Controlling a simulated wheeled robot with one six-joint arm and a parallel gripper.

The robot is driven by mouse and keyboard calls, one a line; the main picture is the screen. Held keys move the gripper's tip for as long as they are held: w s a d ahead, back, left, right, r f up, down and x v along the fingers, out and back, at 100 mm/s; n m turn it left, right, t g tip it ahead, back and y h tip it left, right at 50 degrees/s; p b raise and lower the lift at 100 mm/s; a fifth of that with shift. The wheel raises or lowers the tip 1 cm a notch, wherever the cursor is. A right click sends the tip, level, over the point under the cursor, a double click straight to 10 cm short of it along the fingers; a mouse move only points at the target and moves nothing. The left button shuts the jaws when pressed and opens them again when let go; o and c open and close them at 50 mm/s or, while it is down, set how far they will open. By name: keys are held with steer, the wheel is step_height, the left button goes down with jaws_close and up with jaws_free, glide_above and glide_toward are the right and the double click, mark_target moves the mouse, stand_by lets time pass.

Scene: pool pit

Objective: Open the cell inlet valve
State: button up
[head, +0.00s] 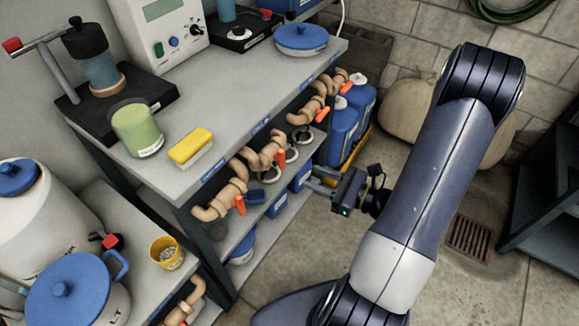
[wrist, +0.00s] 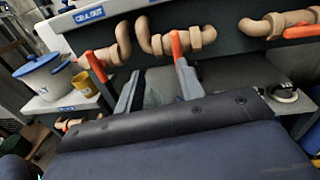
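Several tan pipe valves with orange lever handles run along the bench's front. In the head view the nearest handle (head: 239,204) hangs down, and a second handle (head: 280,158) hangs further along. In the wrist view a "CELL OUT" label (wrist: 88,13) sits above the leftmost handle (wrist: 95,66). A second handle (wrist: 176,44) points down just above my right finger's tip; whether they touch is unclear. No inlet label is readable. My gripper (head: 314,178) is in front of the bench, below the handles. In the wrist view it (wrist: 157,75) is open, with nothing visibly held.
The bench top (head: 235,110) holds a yellow sponge (head: 190,145) and a green jar (head: 137,130). Blue jugs (head: 343,130) stand beyond the bench. A lower side table holds a blue-lidded pot (head: 78,290) and a yellow cup (head: 166,252).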

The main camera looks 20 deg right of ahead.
mark_target(284, 159)
steer(key=shift+m+t+h, duration=0.4)
steer(key=shift+m+t, duration=0.3)
steer(key=shift+m, duration=0.2)
steer(key=shift+w+a+f, duration=0.3)
steer(key=shift+w+a, duration=0.5)
steer(key=shift+w, duration=0.65)
steer(key=shift+w+a+f, duration=0.3)
steer(key=shift+w+a, duration=0.5)
steer(key=shift+w, duration=0.6)
steer(key=shift+w+a+f, duration=0.3)
steer(key=shift+w+a, duration=0.5)
steer(key=shift+w, duration=0.65)
steer(key=shift+c, duration=0.5)
jaws_close()
